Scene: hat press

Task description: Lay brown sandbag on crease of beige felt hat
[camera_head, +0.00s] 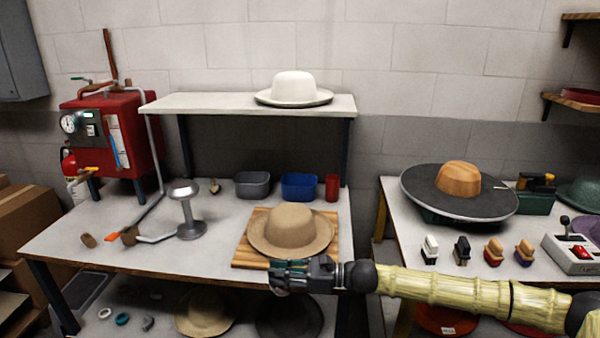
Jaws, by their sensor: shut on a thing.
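The beige felt hat (290,226) sits brim down on a wooden board (242,262) near the front right of the left table. Its crown faces up. My gripper (284,277) is just in front of the hat and board in the picture, pointing left. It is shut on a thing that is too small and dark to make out. Whether the gripper touches the board, I cannot tell. I cannot clearly pick out the brown sandbag; a small brown object (88,240) lies at the table's left, but I cannot tell what it is.
A steel stand (187,208), a grey bin (252,185), a blue bin (300,187) and a red cup (332,188) stand on the left table (100,262). A white hat (293,88) sits on the raised shelf.

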